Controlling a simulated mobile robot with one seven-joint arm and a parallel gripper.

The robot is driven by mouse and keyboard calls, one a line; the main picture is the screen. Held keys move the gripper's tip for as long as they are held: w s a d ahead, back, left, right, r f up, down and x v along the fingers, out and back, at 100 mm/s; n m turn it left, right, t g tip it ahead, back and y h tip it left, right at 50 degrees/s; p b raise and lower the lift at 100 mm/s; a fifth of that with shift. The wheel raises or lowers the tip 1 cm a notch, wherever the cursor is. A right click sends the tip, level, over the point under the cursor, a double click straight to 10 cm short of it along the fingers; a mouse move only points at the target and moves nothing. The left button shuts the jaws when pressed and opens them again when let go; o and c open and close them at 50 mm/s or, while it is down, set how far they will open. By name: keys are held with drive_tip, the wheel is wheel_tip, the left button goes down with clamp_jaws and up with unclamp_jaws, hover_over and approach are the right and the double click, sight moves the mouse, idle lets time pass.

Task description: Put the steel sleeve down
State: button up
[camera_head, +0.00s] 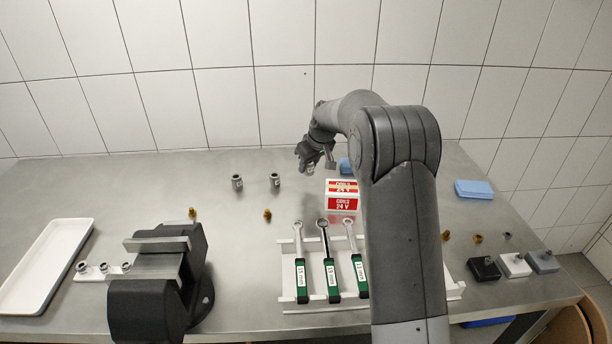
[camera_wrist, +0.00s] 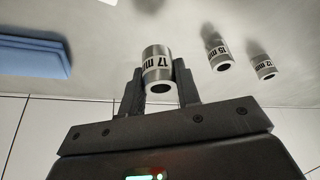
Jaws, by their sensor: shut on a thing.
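My gripper (camera_head: 318,158) is over the back middle of the bench. In the wrist view my gripper (camera_wrist: 158,92) is shut on a steel sleeve (camera_wrist: 157,66), with one finger on each side. The sleeve is a short metal cylinder with a white band that reads 17 mm. In the head view the held sleeve (camera_head: 311,169) shows only as a small shape under the fingers. I cannot tell if its lower end touches the bench (camera_head: 140,190). Two similar sleeves stand to the left, one (camera_head: 237,182) beside the other (camera_head: 275,180).
A red and white box (camera_head: 342,195) stands just right of my gripper, with a blue block (camera_head: 346,165) behind it. Wrenches (camera_head: 323,260) lie on a white rack in front. A vise (camera_head: 165,280) and a white tray (camera_head: 45,265) are at the left.

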sight(306, 175)
drive_tip(key=shift+w+a+f, duration=0.2)
drive_tip(key=shift+a+f, duration=0.15)
drive_tip(key=shift+a, duration=0.1)
drive_tip(key=shift+f, duration=1.9)
drive_tip(key=shift+f, duration=0.15)
drive_tip(key=o, duration=1.1)
